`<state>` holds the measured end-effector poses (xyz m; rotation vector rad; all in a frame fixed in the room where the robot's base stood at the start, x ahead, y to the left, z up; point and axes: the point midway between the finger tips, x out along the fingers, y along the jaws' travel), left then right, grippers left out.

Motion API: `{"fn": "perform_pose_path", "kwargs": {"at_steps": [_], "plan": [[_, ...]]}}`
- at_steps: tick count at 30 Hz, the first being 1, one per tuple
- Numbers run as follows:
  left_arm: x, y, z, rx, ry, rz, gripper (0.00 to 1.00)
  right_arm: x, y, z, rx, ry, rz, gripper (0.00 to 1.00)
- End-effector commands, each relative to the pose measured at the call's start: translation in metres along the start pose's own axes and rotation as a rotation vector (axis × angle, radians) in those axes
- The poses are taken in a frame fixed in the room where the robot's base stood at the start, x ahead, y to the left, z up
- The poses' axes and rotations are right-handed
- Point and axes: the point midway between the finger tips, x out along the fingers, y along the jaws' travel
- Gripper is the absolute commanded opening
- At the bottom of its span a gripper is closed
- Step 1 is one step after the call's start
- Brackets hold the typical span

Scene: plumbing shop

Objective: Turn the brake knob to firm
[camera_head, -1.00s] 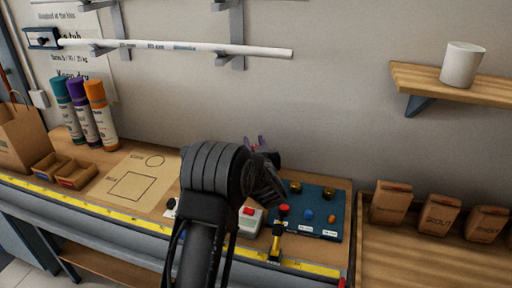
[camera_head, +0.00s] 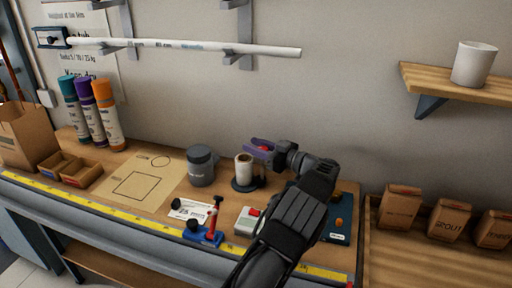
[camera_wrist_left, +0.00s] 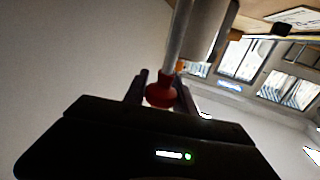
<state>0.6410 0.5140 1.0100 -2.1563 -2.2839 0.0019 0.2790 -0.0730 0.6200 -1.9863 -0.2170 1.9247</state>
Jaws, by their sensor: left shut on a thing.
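The brake knob (camera_head: 264,148) is a small red knob, mostly covered by my fingers, just behind and right of the white roll in the head view. My left gripper (camera_head: 261,147), with purple fingers pointing left, is shut on it. In the left wrist view the red knob (camera_wrist_left: 160,93) sits between the two dark fingers, at the end of a grey shaft. A grey cylinder (camera_wrist_left: 211,28) stands close beside the shaft. Any firm marking cannot be made out. My right gripper is not in view.
A white roll (camera_head: 243,166) on a dark stand is close to my gripper. Left of it are a grey jar (camera_head: 201,167) and a blue clamp (camera_head: 203,236) with a red handle. A white pipe (camera_head: 200,46) hangs above.

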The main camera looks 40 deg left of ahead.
Motion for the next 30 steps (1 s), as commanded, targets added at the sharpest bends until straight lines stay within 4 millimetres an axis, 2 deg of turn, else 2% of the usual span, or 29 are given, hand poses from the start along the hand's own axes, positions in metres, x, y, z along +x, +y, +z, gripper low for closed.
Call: {"fn": "perform_pose_path", "kwargs": {"at_steps": [17,18,25,30], "plan": [[0.001,-0.0012,-0.0018,-0.002,0.002,-0.047,0.0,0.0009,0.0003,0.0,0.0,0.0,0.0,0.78],[0.001,-0.0012,-0.0018,-0.002,0.002,-0.047,0.34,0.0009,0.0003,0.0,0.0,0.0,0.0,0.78],[0.001,-0.0014,-0.0011,-0.002,0.001,-0.047,0.53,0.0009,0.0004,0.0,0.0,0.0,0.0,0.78],[0.0009,-0.0015,-0.0007,-0.001,0.001,-0.047,0.53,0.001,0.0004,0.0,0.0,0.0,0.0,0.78]]}}
